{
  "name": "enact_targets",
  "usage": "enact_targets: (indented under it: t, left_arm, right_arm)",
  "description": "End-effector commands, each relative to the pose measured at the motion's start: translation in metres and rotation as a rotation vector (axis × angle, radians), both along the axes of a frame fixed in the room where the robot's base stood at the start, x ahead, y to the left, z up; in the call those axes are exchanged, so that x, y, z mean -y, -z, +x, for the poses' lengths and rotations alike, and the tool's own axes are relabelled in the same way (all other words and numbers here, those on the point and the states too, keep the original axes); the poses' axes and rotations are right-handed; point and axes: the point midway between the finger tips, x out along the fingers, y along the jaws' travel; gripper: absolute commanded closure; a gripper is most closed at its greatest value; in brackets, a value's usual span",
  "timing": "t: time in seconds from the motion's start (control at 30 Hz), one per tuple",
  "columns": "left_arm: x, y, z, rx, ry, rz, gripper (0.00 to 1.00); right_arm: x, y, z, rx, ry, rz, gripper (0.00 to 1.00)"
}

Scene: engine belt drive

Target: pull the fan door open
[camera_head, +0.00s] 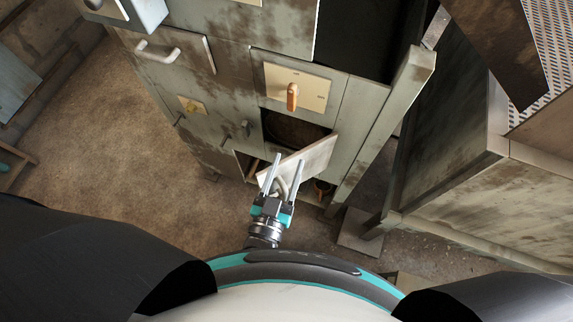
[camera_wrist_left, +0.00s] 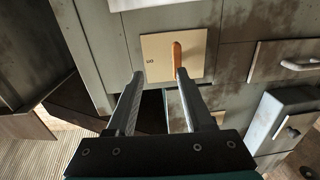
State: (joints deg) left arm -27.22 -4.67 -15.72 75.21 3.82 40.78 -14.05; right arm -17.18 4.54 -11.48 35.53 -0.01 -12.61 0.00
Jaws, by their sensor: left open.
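The fan door appears to be the pale panel (camera_head: 309,157) low on the cabinet front in the head view. It stands swung out at an angle, with a dark opening (camera_head: 290,131) showing above it. A curved pale handle (camera_head: 282,187) shows on its near side. My left gripper (camera_head: 277,173) is at this panel, its fingers apart with the handle seen between them. Contact cannot be told. In the left wrist view the open fingers (camera_wrist_left: 158,88) point toward the cabinet front, and the handle is not clearly seen. My right gripper is not in view.
An orange knob (camera_head: 292,96) on a cream plate sits above the opening; it also shows in the wrist view (camera_wrist_left: 177,54). A handled panel (camera_head: 172,53) is at upper left. A grey post (camera_head: 384,123) and stained bench (camera_head: 475,190) stand right. Floor (camera_head: 120,150) left is clear.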

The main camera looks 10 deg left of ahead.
Motion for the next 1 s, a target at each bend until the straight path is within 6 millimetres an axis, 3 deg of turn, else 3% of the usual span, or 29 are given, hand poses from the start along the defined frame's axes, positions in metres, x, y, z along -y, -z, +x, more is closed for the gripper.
enact_targets:
  t: [0.03, 0.2, 0.57, 0.77, 0.87, 1.0]
  left_arm:
    - [0.000, -0.010, 0.000, 0.000, 0.000, 0.000, 0.48]
    - [0.000, -0.022, 0.000, 0.000, 0.000, 0.000, 0.48]
    - [0.000, -0.023, 0.000, 0.000, 0.000, 0.000, 0.48]
    - [0.000, -0.021, 0.000, -0.003, 0.001, 0.000, 0.70]
    - [0.000, -0.005, -0.002, -0.033, 0.009, 0.007, 0.82]
    - [-0.003, 0.052, -0.010, -0.151, 0.040, 0.032, 0.97]
  right_arm:
    - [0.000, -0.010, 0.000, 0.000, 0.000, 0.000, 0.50]
    - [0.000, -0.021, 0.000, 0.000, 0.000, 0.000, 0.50]
    - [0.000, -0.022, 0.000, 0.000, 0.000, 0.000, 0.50]
    - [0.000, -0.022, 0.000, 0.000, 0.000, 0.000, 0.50]
    - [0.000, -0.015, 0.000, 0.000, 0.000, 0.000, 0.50]
    - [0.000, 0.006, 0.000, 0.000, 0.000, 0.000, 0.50]
